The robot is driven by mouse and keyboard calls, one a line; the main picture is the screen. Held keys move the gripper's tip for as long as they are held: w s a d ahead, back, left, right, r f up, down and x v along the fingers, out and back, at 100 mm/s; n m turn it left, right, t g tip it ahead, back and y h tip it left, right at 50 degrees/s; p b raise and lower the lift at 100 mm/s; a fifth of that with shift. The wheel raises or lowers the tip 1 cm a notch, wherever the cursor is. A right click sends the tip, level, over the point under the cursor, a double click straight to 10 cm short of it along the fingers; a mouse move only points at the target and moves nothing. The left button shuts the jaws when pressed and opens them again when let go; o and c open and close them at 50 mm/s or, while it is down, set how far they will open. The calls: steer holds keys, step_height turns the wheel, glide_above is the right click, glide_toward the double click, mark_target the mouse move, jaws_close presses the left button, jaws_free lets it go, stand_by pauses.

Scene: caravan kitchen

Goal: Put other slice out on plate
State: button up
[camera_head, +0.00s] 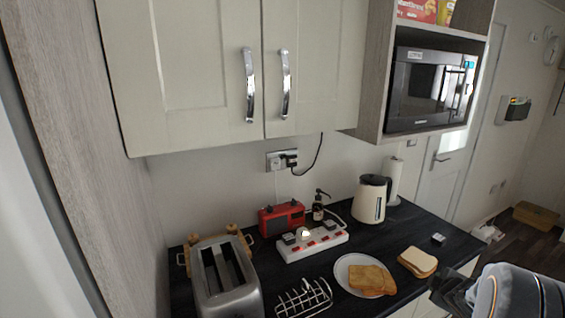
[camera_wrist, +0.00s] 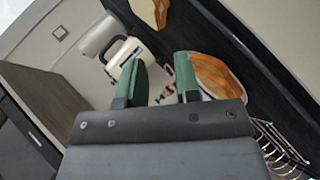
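A white round plate (camera_head: 343,262) lies on the dark worktop with golden toast (camera_head: 370,281) on it; the toast may be two overlapping slices. The toast also shows in the wrist view (camera_wrist: 212,74). Paler bread slices (camera_head: 417,262) lie stacked on the worktop right of the plate. A grey two-slot toaster (camera_head: 228,293) stands at the left; its slots look dark and I cannot tell whether bread is inside. My gripper (camera_wrist: 158,78) has green fingers, spread apart and empty. In the head view it is at the lower right, beyond the plate and near the worktop's front edge.
A wire toast rack (camera_head: 303,298) stands between toaster and plate. Wall cupboards (camera_head: 205,70) and a microwave (camera_head: 430,88) hang above.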

steer(key=s+a+r+m+g+y, duration=0.1)
steer(key=s+a+r+m, duration=0.2)
steer(key=a, duration=0.6)
steer(key=s+a+r+m+g+y, duration=0.1)
steer(key=s+a+r+m+g, duration=0.1)
steer(key=s+a, duration=0.5)
steer(key=s+a+r+m+g+y, duration=0.1)
steer(key=s+a+m, duration=0.4)
steer(key=a, duration=0.7)
step_height(320, 180, up, 3)
steer(key=shift+s+f+g+y, duration=0.15)
steer(key=shift+s+g+y, duration=0.3)
steer(key=shift+g, duration=0.25)
